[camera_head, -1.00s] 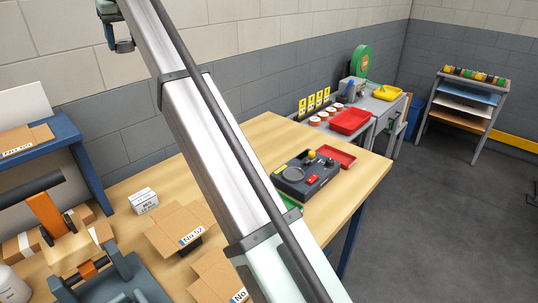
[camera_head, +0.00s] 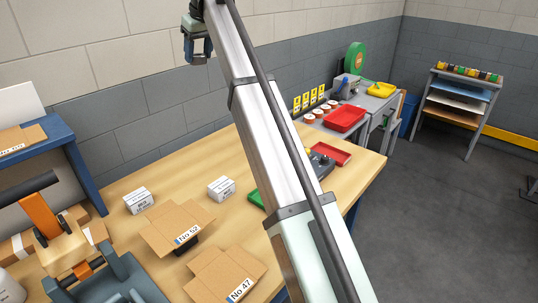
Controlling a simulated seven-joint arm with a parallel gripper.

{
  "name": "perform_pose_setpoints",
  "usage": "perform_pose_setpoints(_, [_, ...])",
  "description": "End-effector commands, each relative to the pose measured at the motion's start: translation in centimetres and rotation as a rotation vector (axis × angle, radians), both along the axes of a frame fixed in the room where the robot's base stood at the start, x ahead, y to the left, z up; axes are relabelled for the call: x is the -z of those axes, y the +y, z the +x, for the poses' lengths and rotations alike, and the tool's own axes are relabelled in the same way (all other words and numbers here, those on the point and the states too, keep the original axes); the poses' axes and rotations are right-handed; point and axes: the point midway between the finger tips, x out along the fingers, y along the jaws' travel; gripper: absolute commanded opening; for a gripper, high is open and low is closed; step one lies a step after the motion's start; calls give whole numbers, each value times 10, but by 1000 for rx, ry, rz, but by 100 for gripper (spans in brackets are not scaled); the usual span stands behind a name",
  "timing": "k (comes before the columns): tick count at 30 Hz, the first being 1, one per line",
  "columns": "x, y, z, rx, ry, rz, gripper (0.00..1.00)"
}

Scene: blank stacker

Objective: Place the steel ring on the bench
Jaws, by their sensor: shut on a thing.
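My gripper (camera_head: 198,60) is at the top of the camera_head view, high in front of the block wall. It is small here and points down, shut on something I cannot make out. The wooden bench (camera_head: 120,232) runs across the middle of the view, well below my gripper. No steel ring can be made out on the visible part of the bench. My arm crosses the view and hides part of the bench top.
The bench's right end looks clear.

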Motion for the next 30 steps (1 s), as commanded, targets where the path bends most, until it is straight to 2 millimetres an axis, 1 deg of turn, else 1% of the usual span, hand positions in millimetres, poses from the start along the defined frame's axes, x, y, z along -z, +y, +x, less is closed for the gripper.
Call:
perform_pose_setpoints(1, [21, -1, -4, 0, 3, -1, 14])
perform_pose_setpoints(2, [30, -1, -4, 0, 3, -1, 14])
perform_pose_setpoints(3, [46, -1, -4, 0, 3, -1, 14])
perform_pose_setpoints(5, [68, -1, -4, 0, 4, -2, 14])
perform_pose_setpoints(6, [84, -1, -4, 0, 4, -2, 14])
perform_pose_setpoints(8, [107, -1, -4, 1, 4, -2, 14])
perform_pose_setpoints(9, [122, -1, -4, 1, 4, -2, 14])
perform_pose_setpoints(14, [179, -1, -4, 1, 4, -2, 14])
perform_pose_setpoints(15, [194, -1, -4, 1, 4, -2, 14])
perform_pose_setpoints(17, [213, -1, -3, 1, 4, -2, 14])
perform_pose_setpoints(18, [226, 0, -3, 1, 3, -1, 14])
perform_pose_setpoints(21, [253, 0, -3, 0, 3, -1, 14])
perform_pose_setpoints(24, [274, 0, -2, 0, 2, -1, 14])
perform_pose_setpoints(27, [288, 0, -1, 0, 1, 0, 14])
perform_pose_setpoints(30, [298, 1, 0, 0, 0, 0, 14])
